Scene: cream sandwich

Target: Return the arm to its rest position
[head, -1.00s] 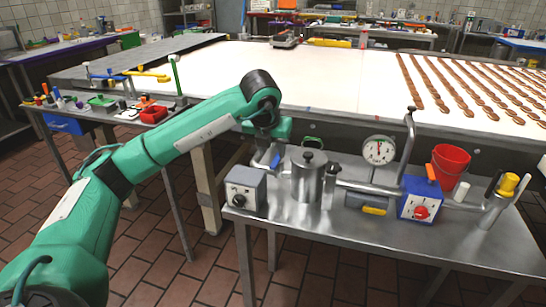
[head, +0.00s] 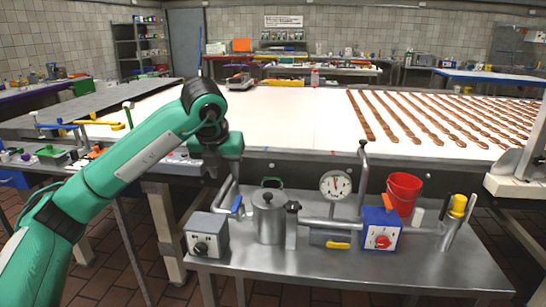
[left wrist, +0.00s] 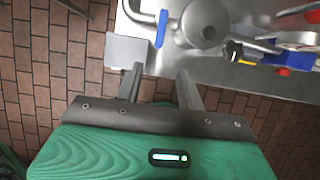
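My left arm comes in from the left in the head view, and its green wrist (head: 216,146) is above the back left of the steel side table (head: 350,267). In the left wrist view my left gripper (left wrist: 158,77) has its two grey fingers spread apart with nothing between them. The fingertips show beside the grey control box (left wrist: 130,50) and above the table's edge in the picture; they do not appear to touch anything. In the head view the fingers are not clearly visible. My right gripper is in neither view.
On the steel table are the grey box (head: 207,237), a metal pot (head: 268,217), pipes, a dial gauge (head: 336,185), a blue box (head: 381,231) and a red bucket (head: 403,193). Behind is a white conveyor (head: 290,120) with rows of brown pieces (head: 420,118).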

